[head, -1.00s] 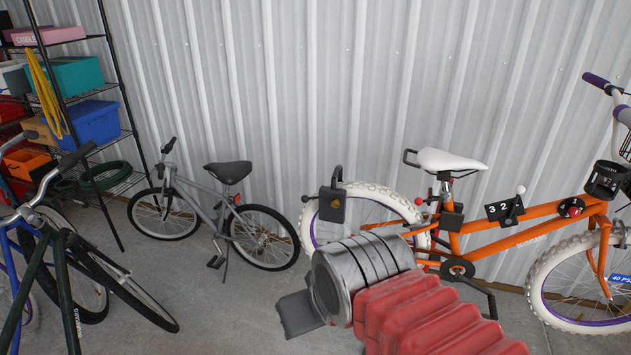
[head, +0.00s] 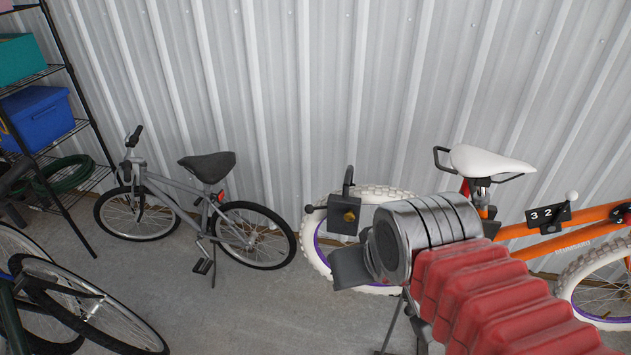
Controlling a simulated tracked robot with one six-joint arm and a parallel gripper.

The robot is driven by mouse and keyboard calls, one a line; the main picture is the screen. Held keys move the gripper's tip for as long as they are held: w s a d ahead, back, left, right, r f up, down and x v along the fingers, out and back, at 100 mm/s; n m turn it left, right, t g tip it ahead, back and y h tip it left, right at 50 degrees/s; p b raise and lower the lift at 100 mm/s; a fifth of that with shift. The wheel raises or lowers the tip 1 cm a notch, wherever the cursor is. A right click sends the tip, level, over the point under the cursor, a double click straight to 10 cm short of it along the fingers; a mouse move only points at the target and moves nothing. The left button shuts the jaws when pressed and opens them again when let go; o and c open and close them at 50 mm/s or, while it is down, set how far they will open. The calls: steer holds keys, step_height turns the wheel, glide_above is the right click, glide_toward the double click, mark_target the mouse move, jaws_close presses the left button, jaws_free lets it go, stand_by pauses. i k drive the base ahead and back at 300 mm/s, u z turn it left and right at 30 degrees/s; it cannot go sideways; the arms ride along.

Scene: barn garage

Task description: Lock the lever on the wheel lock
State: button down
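The wheel lock is a dark box (head: 344,219) with a brass-coloured centre and a black shackle on top. It sits at the white-tyred rear wheel (head: 385,192) of the orange bike. A short lever (head: 314,209) with a dark round knob sticks out from its left side. My gripper (head: 350,268) is below the lock in the picture, with one dark flat finger showing left of my metal wrist. It appears apart from the lever. The other finger is hidden, so its opening cannot be told. My wrist and red arm cover part of the rear wheel and frame.
A grey bike (head: 207,205) stands left of the lock. More bikes (head: 75,310) and a shelf rack (head: 70,132) with a blue box (head: 40,117) are at the left. The corrugated wall (head: 330,90) is close behind. Bare floor (head: 245,320) lies at lower centre.

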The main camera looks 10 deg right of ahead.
mark_target(309, 208)
steer(key=u, duration=0.3)
steer(key=i, duration=1)
steer(key=u, duration=0.55)
